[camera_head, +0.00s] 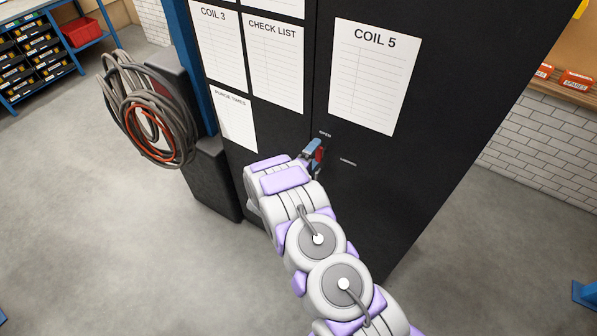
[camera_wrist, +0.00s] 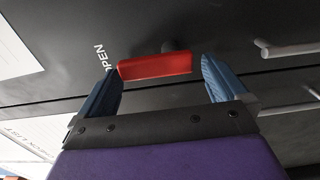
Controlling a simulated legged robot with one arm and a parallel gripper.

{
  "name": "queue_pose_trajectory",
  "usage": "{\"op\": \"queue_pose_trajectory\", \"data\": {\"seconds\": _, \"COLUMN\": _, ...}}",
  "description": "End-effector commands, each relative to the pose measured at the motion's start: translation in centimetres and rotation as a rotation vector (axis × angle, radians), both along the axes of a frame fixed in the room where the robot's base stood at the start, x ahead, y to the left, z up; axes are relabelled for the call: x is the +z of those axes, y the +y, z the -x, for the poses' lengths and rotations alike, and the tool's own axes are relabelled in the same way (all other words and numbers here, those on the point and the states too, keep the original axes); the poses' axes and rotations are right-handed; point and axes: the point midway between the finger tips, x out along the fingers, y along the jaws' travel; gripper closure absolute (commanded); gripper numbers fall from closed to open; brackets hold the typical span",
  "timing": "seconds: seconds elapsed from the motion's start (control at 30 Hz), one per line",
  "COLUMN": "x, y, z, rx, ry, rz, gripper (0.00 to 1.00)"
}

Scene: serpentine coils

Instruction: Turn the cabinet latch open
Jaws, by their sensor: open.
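The black cabinet (camera_head: 390,180) stands ahead with its latch on the front. The latch's red handle (camera_wrist: 155,67) shows in the wrist view, lying nearly level across the picture, with the word OPEN just left of it. In the head view the red handle (camera_head: 319,155) is partly hidden by my gripper (camera_head: 314,150). My gripper is open, and in the wrist view its two blue fingers (camera_wrist: 162,85) stand left and right of the handle. Whether either finger touches the handle I cannot tell.
Paper sheets, one headed COIL 5 (camera_head: 374,77), are on the cabinet front. Grey bar handles (camera_wrist: 290,48) stick out at the right of the wrist view. Coiled hoses (camera_head: 150,110) hang left of the cabinet. Grey floor (camera_head: 60,200) is clear at the left.

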Motion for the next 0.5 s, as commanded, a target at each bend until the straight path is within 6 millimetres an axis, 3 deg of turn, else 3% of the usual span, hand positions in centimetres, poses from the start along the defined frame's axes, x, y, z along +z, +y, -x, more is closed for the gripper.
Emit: {"op": "queue_pose_trajectory", "data": {"seconds": 0.5, "x": -0.2, "y": 7.1, "z": 8.7, "rx": 0.006, "ry": 0.001, "rz": 0.004, "gripper": 0.00}}
